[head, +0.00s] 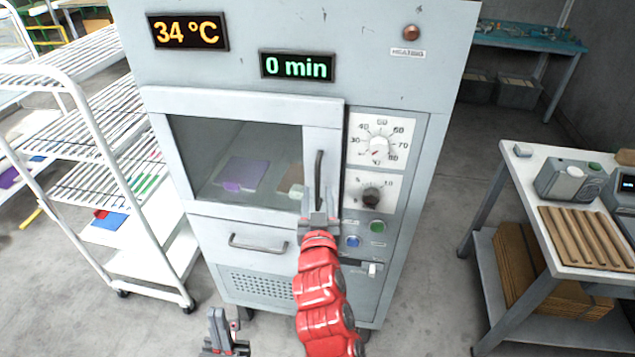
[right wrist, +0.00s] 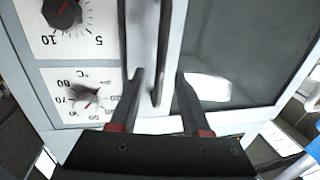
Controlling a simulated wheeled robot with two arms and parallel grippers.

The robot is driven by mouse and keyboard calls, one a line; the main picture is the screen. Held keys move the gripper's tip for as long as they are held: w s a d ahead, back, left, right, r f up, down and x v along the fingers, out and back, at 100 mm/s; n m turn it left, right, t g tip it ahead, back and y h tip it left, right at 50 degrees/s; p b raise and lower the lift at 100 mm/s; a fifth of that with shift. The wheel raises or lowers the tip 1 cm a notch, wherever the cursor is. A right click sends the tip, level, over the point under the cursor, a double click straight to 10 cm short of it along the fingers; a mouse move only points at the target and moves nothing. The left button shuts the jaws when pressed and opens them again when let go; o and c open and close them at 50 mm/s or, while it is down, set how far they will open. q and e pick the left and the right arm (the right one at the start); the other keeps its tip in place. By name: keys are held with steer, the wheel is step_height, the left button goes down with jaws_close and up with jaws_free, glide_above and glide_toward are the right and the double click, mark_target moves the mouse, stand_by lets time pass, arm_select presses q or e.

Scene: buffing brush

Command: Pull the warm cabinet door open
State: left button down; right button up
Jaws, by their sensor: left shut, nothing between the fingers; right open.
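The warm cabinet (head: 390,80) is grey, with a windowed door (head: 325,125) that looks closed against its front. The door's dark vertical handle (head: 319,170) is near its right edge; the handle also shows in the right wrist view (right wrist: 164,40). My right gripper (head: 319,205), on the red arm, is at the handle's lower part. In the right wrist view its open fingers (right wrist: 159,75) stand either side of the handle; I cannot tell whether they touch it. My left gripper (head: 222,325) is shut and empty, low in front of the cabinet.
A drawer handle (head: 258,243) is below the door. Dials (head: 378,148) and buttons (head: 353,241) are right of it. A white wire rack (head: 100,170) stands close at left. A workbench (head: 550,240) stands at right, with floor between.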

mark_target(317, 188)
steer(key=shift+w+f+p, duration=0.1)
steer(key=shift+w+p, duration=0.25)
steer(key=shift+w, duration=1.55)
jaws_close()
